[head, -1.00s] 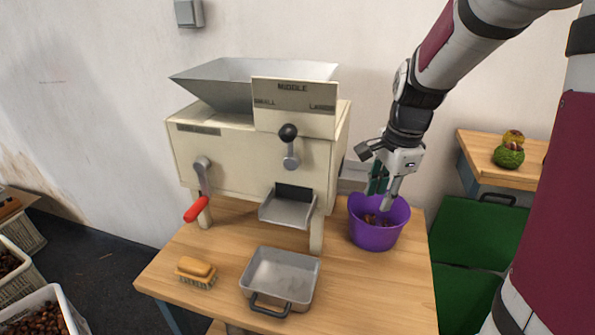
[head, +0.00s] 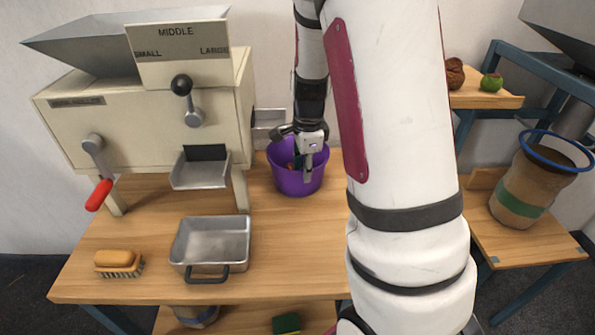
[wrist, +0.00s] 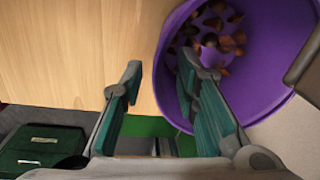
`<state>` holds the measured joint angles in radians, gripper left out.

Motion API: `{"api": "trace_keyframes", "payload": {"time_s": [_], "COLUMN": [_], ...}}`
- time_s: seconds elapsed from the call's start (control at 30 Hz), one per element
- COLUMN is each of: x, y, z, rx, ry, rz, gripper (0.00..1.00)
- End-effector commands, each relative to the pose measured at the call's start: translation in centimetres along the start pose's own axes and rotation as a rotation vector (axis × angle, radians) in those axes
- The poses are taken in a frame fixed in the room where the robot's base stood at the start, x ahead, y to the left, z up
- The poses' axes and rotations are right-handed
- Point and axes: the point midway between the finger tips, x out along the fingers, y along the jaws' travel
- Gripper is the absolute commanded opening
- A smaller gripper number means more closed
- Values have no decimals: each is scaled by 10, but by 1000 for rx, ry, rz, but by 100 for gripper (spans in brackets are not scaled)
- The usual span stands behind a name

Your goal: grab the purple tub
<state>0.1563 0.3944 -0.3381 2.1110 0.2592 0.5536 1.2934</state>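The purple tub (head: 299,186) stands on the wooden table, right of the cream sorting machine. In the wrist view the tub (wrist: 262,103) holds several brown chestnuts. My gripper (head: 307,171) reaches down at the tub from above in the head view. In the wrist view my gripper (wrist: 160,72) is open, with green-padded fingers apart. One finger is over the tub's inside and the other is outside over the table, with the tub's rim between them. Whether either finger touches the wall is not clear.
The sorting machine (head: 150,125) is left of the tub. A metal pan (head: 212,244) and a brush (head: 118,263) lie in front of it. Right of my arm, a sack with a blue hoop (head: 530,190) stands on a stand. The table is clear in front of the tub.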

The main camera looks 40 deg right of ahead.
Motion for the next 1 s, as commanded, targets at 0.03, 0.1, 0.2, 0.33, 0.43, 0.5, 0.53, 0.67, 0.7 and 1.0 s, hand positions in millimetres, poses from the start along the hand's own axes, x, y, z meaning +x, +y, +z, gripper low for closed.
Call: {"api": "trace_keyframes", "payload": {"time_s": [0.03,0.1,0.2,0.33,0.43,0.5,0.53,0.67,0.7,1.0], "x": [3,10,24,43,51,52,51,51,51,50], "y": [0,0,-2,-2,-2,-2,-2,-2,-2,-3], "z": [-1,-1,-3,-4,-4,-4,-4,-4,-4,-4], "rx": [1,1,1,0,-1,-1,-2,-2,-2,-1], "ry": [0,0,0,0,0,0,0,0,0,0], "rz": [2,4,4,4,2,1,1,1,1,0], "gripper": [29,29,29,29,29,29,29,24,15,0]}}
